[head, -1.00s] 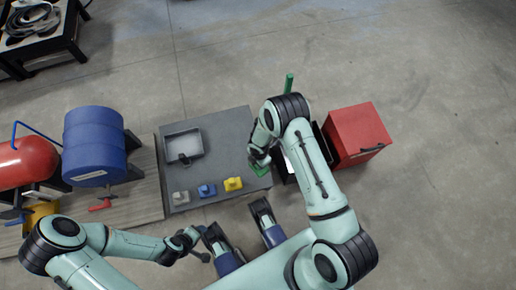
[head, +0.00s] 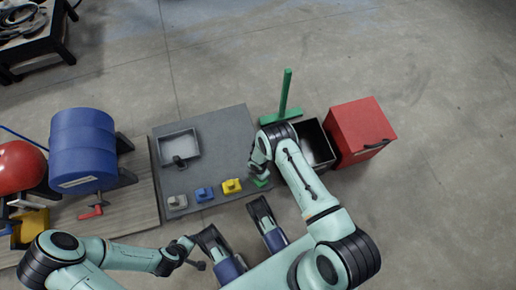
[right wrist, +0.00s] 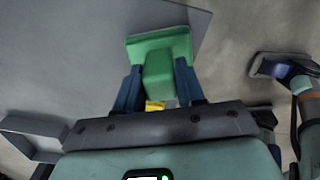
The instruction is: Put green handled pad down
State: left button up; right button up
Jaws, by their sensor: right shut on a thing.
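The green handled pad (head: 262,183) is at the right end of the grey mat (head: 215,125), right of the yellow handled block (head: 232,186). My right gripper (head: 259,172) is over it, partly hidden by its own arm. In the right wrist view, the gripper's dark blue fingers are shut on the handle of the green pad (right wrist: 160,50), near a grey edge. I cannot tell whether the pad touches the mat. My left gripper (head: 196,262) is low in the head view, away from the pad; its fingers are too small to read.
Blue (head: 204,194) and grey (head: 178,201) handled blocks line the mat's front, with a grey tray (head: 179,140) behind. A black open bin (head: 318,150), a red box (head: 352,122) and a green T-shaped tool (head: 286,95) stand to the right. The mat's middle is clear.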

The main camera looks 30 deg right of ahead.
jog(key=shift+f, duration=0.1)
jog(key=shift+f, duration=0.1)
jog(key=o, duration=0.9)
jog(key=shift+o, duration=0.2)
